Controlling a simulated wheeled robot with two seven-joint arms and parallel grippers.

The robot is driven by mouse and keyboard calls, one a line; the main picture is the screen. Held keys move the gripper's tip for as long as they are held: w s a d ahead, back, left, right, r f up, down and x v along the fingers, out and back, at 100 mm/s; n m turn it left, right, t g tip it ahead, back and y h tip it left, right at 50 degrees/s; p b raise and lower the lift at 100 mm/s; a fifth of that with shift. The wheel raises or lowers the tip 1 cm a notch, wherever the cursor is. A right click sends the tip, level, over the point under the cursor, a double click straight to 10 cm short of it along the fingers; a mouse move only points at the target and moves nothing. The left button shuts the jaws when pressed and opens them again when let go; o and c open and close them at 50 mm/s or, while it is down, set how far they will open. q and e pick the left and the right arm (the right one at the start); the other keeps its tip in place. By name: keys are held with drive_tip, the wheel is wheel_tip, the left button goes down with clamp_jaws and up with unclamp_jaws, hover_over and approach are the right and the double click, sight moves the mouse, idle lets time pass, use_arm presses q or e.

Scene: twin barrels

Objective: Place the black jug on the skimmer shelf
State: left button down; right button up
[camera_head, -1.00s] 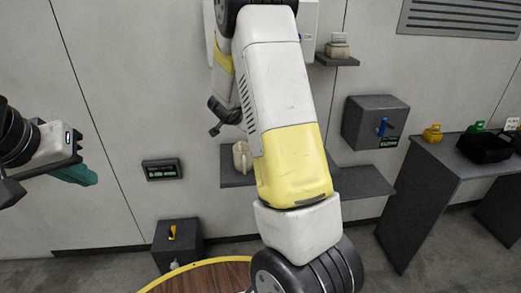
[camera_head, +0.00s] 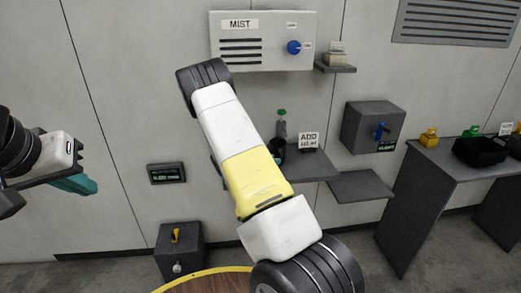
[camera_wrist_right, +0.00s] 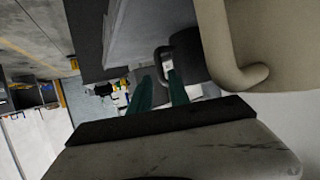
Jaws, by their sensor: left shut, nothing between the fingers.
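A dark vessel (camera_head: 277,151), likely the black jug, shows partly past my right arm on the grey shelf (camera_head: 320,169), below a green-topped tap and beside a sign reading ADD HERE. In the right wrist view a dark jug with a loop handle (camera_wrist_right: 190,66) is beyond my fingers. A beige jug (camera_wrist_right: 235,50) is close at the right there. My right gripper (camera_wrist_right: 158,84) has its teal fingers apart, the right tip near the dark handle; I see no grip. The arm hides it in the head view. My left gripper (camera_head: 78,185) is shut and empty at the left. I cannot tell which shelf is the skimmer's.
A lower shelf (camera_head: 360,186) is bare. A white MIST box (camera_head: 264,41) and a small shelf (camera_head: 335,68) are above. A grey box with a blue handle (camera_head: 372,127) is to the right. A side table (camera_head: 436,163) holds several coloured items. A round wooden table (camera_head: 215,284) is in front.

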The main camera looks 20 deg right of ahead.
sight(281, 165)
drive_tip(key=x, duration=0.6)
drive_tip(key=shift+d, duration=0.1)
clamp_jaws()
idle(1.2)
